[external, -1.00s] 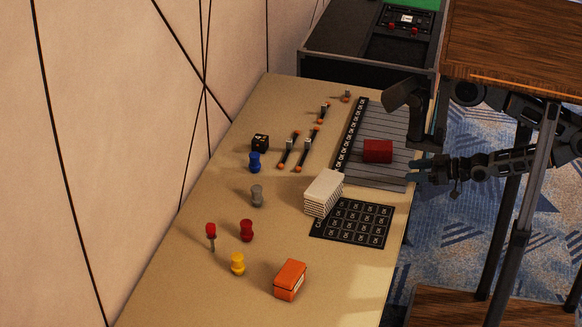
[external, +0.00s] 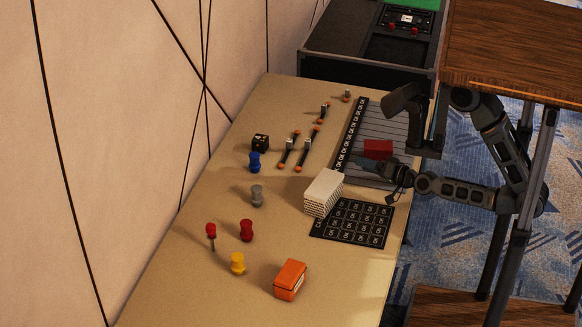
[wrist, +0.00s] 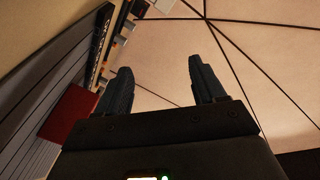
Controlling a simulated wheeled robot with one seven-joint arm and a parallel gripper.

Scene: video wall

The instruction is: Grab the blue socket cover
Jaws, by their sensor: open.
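The blue socket cover (external: 255,162) stands upright on the tan table, toward its far left side in the external view, just below a small black cube. My gripper (external: 366,164) is over the grey slatted panel, right of the blue cover and well apart from it, close to the red block. In the wrist view my gripper (wrist: 162,88) has its two dark fingers spread with nothing between them. I cannot make out the blue cover in the wrist view.
A red block (external: 378,149) lies on the slatted panel (external: 395,120). A white stack (external: 323,193) stands between my gripper and the table's front. Grey (external: 257,195), red (external: 246,230) and yellow (external: 237,263) covers stand nearby. Several orange-tipped parts (external: 306,150) lie right of the blue cover.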

